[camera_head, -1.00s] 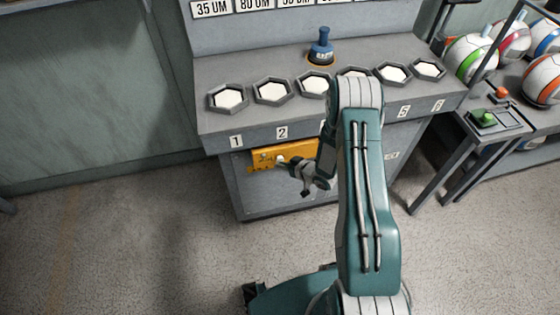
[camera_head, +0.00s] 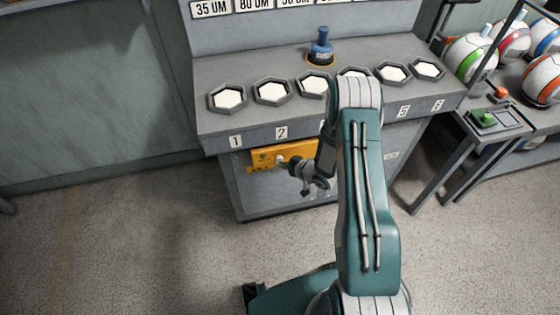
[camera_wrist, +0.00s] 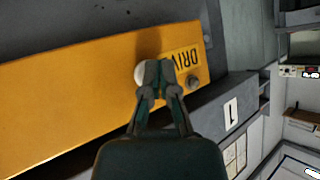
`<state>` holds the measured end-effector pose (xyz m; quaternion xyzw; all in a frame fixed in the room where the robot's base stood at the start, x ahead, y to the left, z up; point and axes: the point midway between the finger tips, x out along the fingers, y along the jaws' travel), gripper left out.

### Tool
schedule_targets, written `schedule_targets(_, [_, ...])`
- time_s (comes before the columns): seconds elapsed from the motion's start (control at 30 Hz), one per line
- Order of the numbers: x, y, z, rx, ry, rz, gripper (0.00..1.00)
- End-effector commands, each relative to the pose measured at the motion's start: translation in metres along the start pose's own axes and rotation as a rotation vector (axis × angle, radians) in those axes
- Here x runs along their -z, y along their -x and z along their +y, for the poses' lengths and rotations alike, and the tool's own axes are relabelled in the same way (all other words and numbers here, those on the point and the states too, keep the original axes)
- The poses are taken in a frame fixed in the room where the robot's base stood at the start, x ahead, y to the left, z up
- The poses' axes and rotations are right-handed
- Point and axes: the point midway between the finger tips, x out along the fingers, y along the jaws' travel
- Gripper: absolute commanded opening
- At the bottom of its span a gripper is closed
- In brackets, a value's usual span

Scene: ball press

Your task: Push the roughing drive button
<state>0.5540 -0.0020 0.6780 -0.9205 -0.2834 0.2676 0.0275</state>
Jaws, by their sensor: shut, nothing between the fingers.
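A yellow panel (camera_head: 262,156) is set in the front of the grey console, below the station marked 2. It fills much of the wrist view (camera_wrist: 70,90), where black lettering reading "DRIV" shows. A round white button (camera_wrist: 140,76) sits beside that lettering, and a small dark grey knob (camera_wrist: 193,83) sits on its other side. My gripper (camera_wrist: 157,72) is shut and empty. Its fingertips overlap the white button's right edge; whether they touch it I cannot tell. In the head view my gripper (camera_head: 284,162) is at the panel's front and hides part of it.
The console top holds a row of hexagonal wells with white discs (camera_head: 228,98) and a blue plunger-like part (camera_head: 321,45). A side table with a green button (camera_head: 489,117) and balls (camera_head: 471,56) stands at right. The floor at left is clear.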

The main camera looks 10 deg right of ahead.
Motion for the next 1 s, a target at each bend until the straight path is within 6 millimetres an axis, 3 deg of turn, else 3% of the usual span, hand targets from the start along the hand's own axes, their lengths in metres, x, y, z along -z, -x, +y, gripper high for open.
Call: schedule_targets(1.0, [0.0078, -0.0052, 0.0047, -0.001, 0.003, 0.005, 0.00])
